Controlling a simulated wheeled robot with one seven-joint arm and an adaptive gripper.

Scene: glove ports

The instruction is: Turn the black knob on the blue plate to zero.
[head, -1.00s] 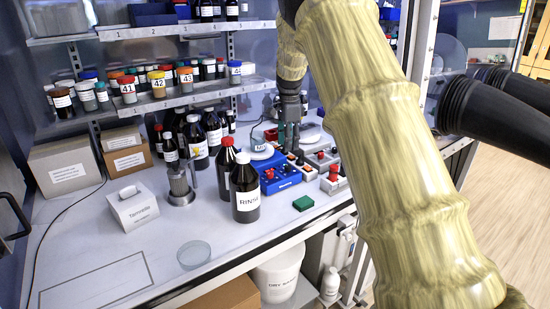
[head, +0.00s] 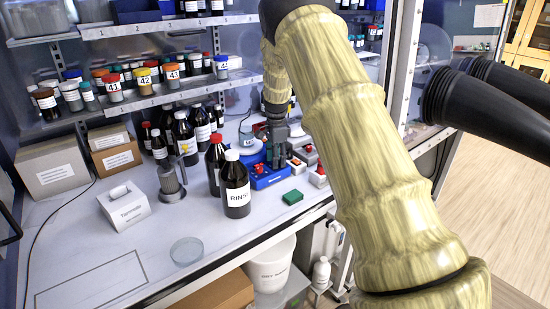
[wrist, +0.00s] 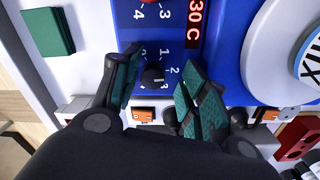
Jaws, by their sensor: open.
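The blue plate (head: 260,183) is on the bench, and it fills the middle of the wrist view (wrist: 219,75). The black knob (wrist: 152,76) is on it, beside a printed scale with 1, 2 and 3 readable. A pale mark on the knob seems to face right, towards 2 or 3; the exact setting is hard to tell. My gripper (head: 278,165) points down over the plate. In the wrist view my gripper (wrist: 158,78) is open, with one finger on each side of the black knob. I cannot tell whether either finger touches it.
A red knob (wrist: 150,2) and a red "30 C" display (wrist: 194,22) share the plate. A green block (head: 292,197) lies in front. A white round top (wrist: 285,50) is close on the right. Brown bottles (head: 235,190) stand left of the plate.

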